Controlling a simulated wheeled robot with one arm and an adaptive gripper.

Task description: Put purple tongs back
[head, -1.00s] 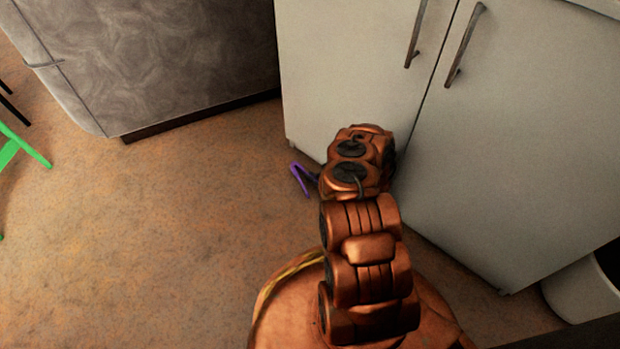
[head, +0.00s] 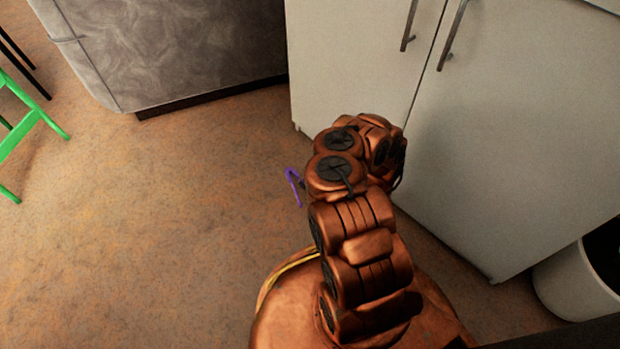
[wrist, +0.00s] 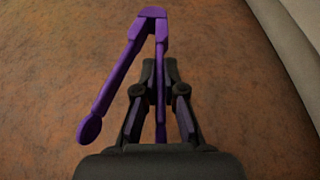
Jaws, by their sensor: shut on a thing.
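The purple tongs (wrist: 122,75) are V-shaped, with their hinge end pointing away at the top of the wrist view. My gripper (wrist: 160,75) is shut on one leg of the tongs; the other leg splays out to the left, outside the fingers, with its rounded tip free. The tongs are held above the brown floor. In the head view a small part of the purple tongs (head: 293,185) shows left of my arm. My gripper itself is hidden behind my arm there.
White cabinets (head: 520,130) with metal handles stand close ahead and right. A grey marbled unit (head: 180,45) stands at the upper left. A green stool (head: 30,120) is at the left edge and a white bin (head: 570,285) at the lower right. The brown floor (head: 160,230) on the left is clear.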

